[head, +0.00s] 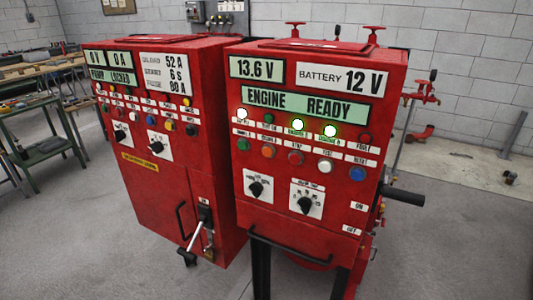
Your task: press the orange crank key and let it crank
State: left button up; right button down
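The orange crank key (268,151) is a round orange button on the front of the right red cabinet (285,225), in the lower row of buttons. It sits between a green button (243,145) and a red button (295,158). Nothing touches or covers it. Above it, the green display (305,105) reads "ENGINE READY", and a smaller display (257,67) reads 13.6 V. A white lamp and two greenish lamps (330,130) are lit in the upper row. Neither of my grippers is in view.
A white button (324,165) and a blue button (357,174) continue the row. Two black rotary knobs (306,205) sit below. A black handle (405,197) juts out on the right side. A second red cabinet (160,190) stands at left, its display reading "PUMP LOCKED".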

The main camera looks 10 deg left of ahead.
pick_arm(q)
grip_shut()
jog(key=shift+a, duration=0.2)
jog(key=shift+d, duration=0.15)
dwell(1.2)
